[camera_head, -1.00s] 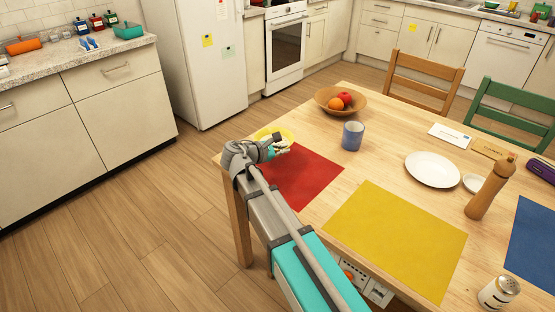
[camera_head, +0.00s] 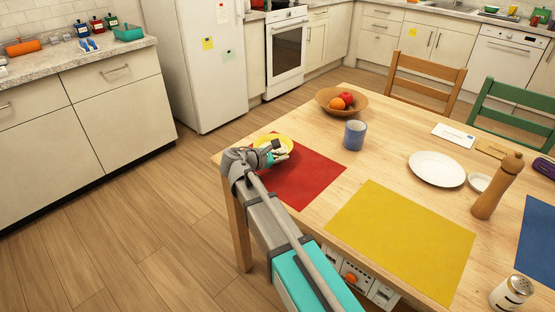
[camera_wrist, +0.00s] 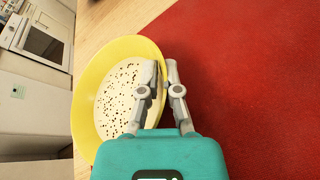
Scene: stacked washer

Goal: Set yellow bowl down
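The yellow bowl (camera_head: 273,140) has a pale inside with dark specks, which shows in the wrist view (camera_wrist: 118,95). In the head view it is low over the far left corner of the red placemat (camera_head: 305,178), near the table's left edge. My gripper (camera_head: 282,153) is at the bowl's near right side. In the wrist view my gripper (camera_wrist: 165,68) has one finger inside the bowl and one outside, shut on its rim. The red mat (camera_wrist: 250,80) fills the right of that view. The bowl's underside is hidden, so I cannot tell whether it touches the table.
A wooden fruit bowl (camera_head: 328,104) and a blue mug (camera_head: 355,135) stand beyond the red mat. The yellow placemat (camera_head: 400,240) is bare. A white plate (camera_head: 437,169) and a pepper mill (camera_head: 497,185) are farther right.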

